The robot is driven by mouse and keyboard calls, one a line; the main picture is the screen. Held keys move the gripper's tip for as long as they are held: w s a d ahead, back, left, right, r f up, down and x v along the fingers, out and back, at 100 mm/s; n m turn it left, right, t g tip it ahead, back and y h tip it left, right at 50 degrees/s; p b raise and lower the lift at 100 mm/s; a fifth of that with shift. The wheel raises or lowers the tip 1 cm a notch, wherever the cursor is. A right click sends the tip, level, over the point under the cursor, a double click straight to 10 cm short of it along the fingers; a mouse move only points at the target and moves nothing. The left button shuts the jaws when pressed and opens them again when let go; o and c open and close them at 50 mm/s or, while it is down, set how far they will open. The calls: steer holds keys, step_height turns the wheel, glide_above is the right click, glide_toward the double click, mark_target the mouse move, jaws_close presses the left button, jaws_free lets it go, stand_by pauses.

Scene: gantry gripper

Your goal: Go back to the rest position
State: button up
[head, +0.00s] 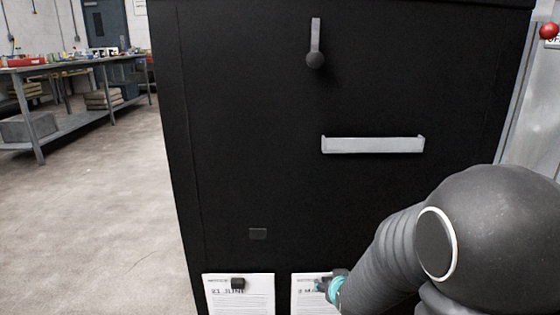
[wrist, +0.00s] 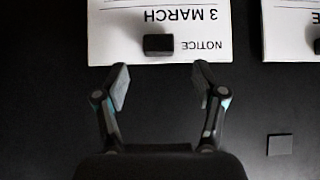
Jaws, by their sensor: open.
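My gripper (wrist: 161,82) is open and empty, with its two fingers apart in the wrist view. It is in front of the black panel, at the edge of a white notice (wrist: 105,35) that reads "3 MARCH" upside down. A small black block (wrist: 158,44) sits on that notice, just beyond the fingertips and apart from them. In the head view my gripper (head: 328,285) is at the bottom, over the right notice (head: 303,300), hiding part of it. My arm reaches in from the lower right.
A second notice (head: 240,300) with a black block (head: 238,283) hangs left. Above are a grey hook (head: 315,35), a pale ledge (head: 373,145) and a small dark square (head: 257,234). A workbench (head: 75,65) stands far left; the floor (head: 90,215) between is clear.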

steer(key=s+r+g+p, duration=0.2)
steer(key=s+r+g, duration=0.15)
steer(key=s, duration=0.45)
steer(key=s+r+g+p, duration=0.2)
steer(key=s+r+g, duration=0.15)
steer(key=s, duration=0.45)
steer(key=s+r+t+p, duration=0.1)
steer(key=s+r+p, duration=0.2)
steer(key=r, duration=0.7)
steer(key=s+r+t+p, duration=0.1)
steer(key=s+r+p, duration=0.2)
steer(key=s+r, duration=0.4)
step_height(320, 180, up, 3)
steer(key=shift+r+t, duration=0.1)
steer(key=shift+t, duration=0.2)
